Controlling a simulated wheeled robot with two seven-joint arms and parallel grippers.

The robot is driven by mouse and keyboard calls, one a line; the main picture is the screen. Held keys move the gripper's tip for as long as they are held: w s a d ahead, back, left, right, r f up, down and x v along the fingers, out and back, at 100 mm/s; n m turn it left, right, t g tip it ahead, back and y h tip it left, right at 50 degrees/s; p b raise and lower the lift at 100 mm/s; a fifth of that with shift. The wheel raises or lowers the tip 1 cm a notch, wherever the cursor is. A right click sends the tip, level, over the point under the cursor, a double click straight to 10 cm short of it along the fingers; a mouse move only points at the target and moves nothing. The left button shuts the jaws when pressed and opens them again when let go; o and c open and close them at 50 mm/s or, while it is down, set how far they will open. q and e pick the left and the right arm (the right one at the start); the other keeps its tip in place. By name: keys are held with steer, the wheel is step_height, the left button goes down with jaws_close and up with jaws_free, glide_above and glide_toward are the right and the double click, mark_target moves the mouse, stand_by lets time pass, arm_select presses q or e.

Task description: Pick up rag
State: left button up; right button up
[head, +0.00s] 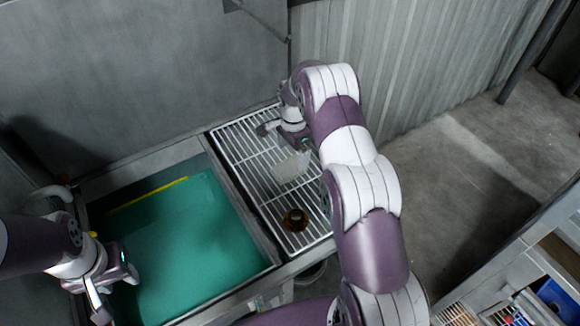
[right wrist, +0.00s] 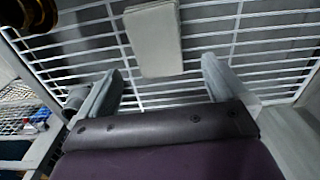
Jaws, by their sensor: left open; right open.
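A pale, folded rag (head: 291,167) lies on the white wire rack (head: 244,146) in the head view. In the right wrist view the rag (right wrist: 154,38) is at the top middle, ahead of and between the two fingers. My right gripper (right wrist: 160,85) is open and empty, with nothing between its fingertips but the rack below. In the head view my right gripper (head: 285,135) is over the rack just behind the rag, partly hidden by its own wrist. My left gripper (head: 118,296) is open at the left, beside the green surface.
A dark brass-coloured round part (head: 295,219) sits on the rack in front of the rag. A green-bottomed basin (head: 185,240) with a yellow strip (head: 147,194) is left of the rack. Walls stand behind. A shelf with items (head: 540,300) is at the lower right.

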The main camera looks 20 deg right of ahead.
mark_target(293, 164)
step_height(293, 164, down, 4)
steer(key=shift+w+d+f+p, duration=0.1)
steer(key=shift+f+p, duration=0.15)
steer(key=shift+p, duration=0.4)
steer(key=shift+f, duration=0.15)
steer(key=shift+s, duration=0.2)
steer(key=shift+c, duration=0.9)
steer(key=shift+w, duration=0.1)
steer(key=c, duration=0.9)
arm_select(q)
steer(key=shift+w+a+r, duration=0.1)
steer(key=shift+w+r, duration=0.1)
steer(key=shift+r, duration=0.25)
steer(key=shift+w+r, duration=0.15)
steer(key=shift+r, duration=0.3)
